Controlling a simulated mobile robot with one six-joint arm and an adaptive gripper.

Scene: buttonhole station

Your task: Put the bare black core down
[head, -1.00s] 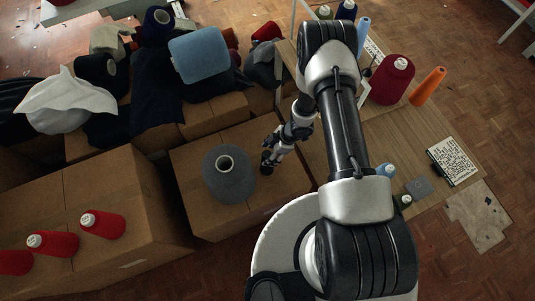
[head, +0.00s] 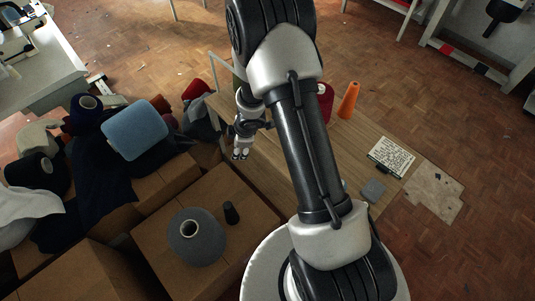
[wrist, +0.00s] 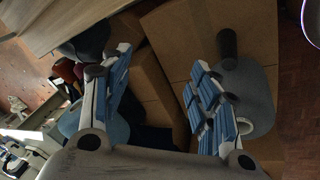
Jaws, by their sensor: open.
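The bare black core (head: 231,212) stands on top of a closed cardboard box (head: 158,262), just right of a large grey yarn cone (head: 196,240). In the wrist view the core (wrist: 228,44) shows beyond the right finger, close to the grey cone (wrist: 250,90). My gripper (head: 241,152) is open and empty. It hangs above and beyond the core, near the left edge of the wooden table, apart from the core. The wrist view shows both blue-padded fingers (wrist: 160,95) spread wide with nothing between them.
A wooden table (head: 350,140) holds a red cone (head: 325,100), an orange cone (head: 348,99), a printed card (head: 391,156) and a small grey pad (head: 373,190). A blue cone (head: 134,130) and dark cloth lie on boxes at left. The box top's far right part is clear.

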